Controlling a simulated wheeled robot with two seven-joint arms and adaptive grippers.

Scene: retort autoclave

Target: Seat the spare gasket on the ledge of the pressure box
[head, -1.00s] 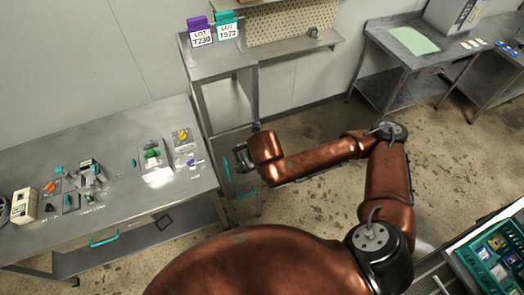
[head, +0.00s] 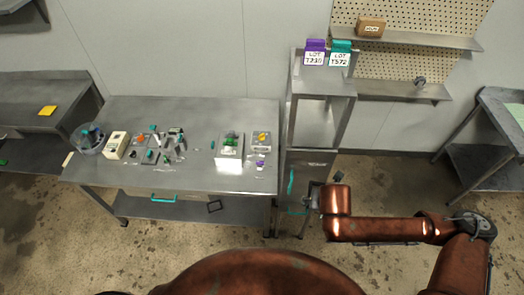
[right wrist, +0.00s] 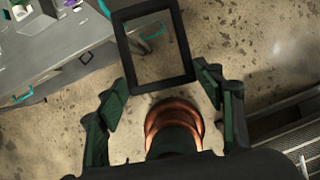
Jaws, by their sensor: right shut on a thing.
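A black rectangular frame, the gasket (right wrist: 187,45), is held in my right gripper (right wrist: 162,92), seen in the right wrist view. The fingers stand at either side of its near edge and its opening is clear. In the head view my right gripper (head: 312,196) is small and dark, in front of the steel cabinet to the right of the long table; the gasket is hard to make out there. I cannot tell for sure which thing is the pressure box. My left gripper is not in view.
A steel stand (head: 318,85) bears two lot signs. Open floor lies in front.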

